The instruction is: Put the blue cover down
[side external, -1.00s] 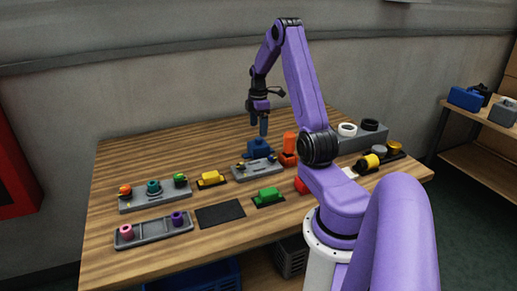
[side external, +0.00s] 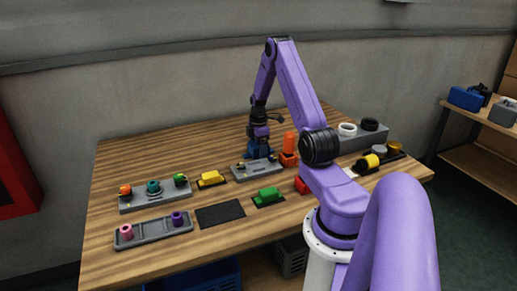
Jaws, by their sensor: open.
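The blue cover (side external: 252,153) stands on the wooden table behind a grey panel, near the table's middle. My gripper (side external: 259,145) is lowered down at the blue cover, with its fingers open around or right beside it. The fingertips blend with the blue, so I cannot tell whether they touch it. A green cover (side external: 268,195) and a yellow cover (side external: 210,178) each sit on a dark pad. An empty black pad (side external: 220,215) lies at the front of the table.
The grey panel (side external: 258,170) is just in front of the blue cover. An orange cylinder on a red base (side external: 289,158) stands close to its right. Grey trays with coloured knobs (side external: 155,200) fill the left. The table's back left is bare.

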